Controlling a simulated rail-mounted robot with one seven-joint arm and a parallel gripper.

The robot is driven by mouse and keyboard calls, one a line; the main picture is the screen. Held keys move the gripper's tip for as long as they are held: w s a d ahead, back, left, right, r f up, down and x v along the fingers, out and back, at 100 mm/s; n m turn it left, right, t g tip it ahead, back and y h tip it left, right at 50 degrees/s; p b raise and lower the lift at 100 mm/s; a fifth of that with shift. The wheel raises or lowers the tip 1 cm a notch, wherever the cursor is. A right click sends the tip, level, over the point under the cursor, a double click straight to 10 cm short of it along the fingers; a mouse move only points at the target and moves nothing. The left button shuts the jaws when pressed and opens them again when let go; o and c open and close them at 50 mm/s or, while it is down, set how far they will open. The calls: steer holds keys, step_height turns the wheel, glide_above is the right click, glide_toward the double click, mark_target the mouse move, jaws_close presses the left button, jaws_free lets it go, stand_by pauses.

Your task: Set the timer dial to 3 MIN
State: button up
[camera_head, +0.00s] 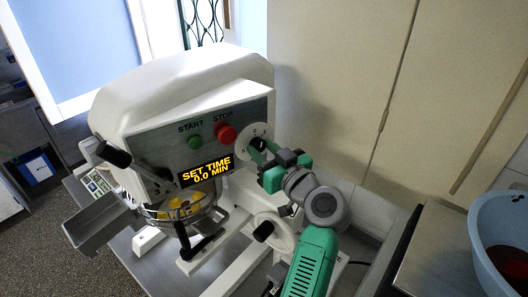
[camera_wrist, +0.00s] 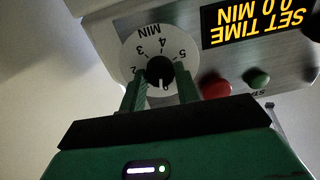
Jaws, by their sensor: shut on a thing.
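The timer dial (camera_wrist: 148,38) is a round white plate with numbers and MIN, upside down in the wrist view. Its black knob (camera_wrist: 160,70) is at the centre, with a white pointer mark toward the 0 side, near the bottom. My gripper (camera_wrist: 161,82) is shut on the knob, one green finger on each side. The display (camera_wrist: 255,22) reads SET TIME 0.0 MIN. In the head view the dial (camera_head: 246,137) is on the right of the machine's front panel, partly hidden by my gripper (camera_head: 261,150).
The green START button (camera_head: 195,142) and red STOP button (camera_head: 225,134) are left of the dial. A blue basin (camera_head: 485,242) stands at the right.

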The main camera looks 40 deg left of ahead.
steer(key=m, duration=0.6)
steer(key=shift+m, duration=0.3)
steer(key=m+p, duration=0.2)
steer(key=m, duration=0.1)
steer(key=shift+r+m+t, duration=0.1)
steer(key=shift+m+t, duration=0.2)
steer(key=shift+t, duration=0.1)
steer(key=m+p, duration=0.2)
steer(key=m, duration=0.2)
steer(key=m+p, duration=0.5)
steer(key=m, duration=0.1)
steer(key=shift+s+r+m+t, duration=0.1)
steer(key=shift+m+t, duration=0.2)
steer(key=m+p, duration=0.4)
steer(key=shift+m+p, duration=1.1)
steer(key=shift+m, duration=0.5)
steer(key=shift+f, duration=0.2)
steer(key=o, duration=1)
steer(key=shift+c, duration=0.2)
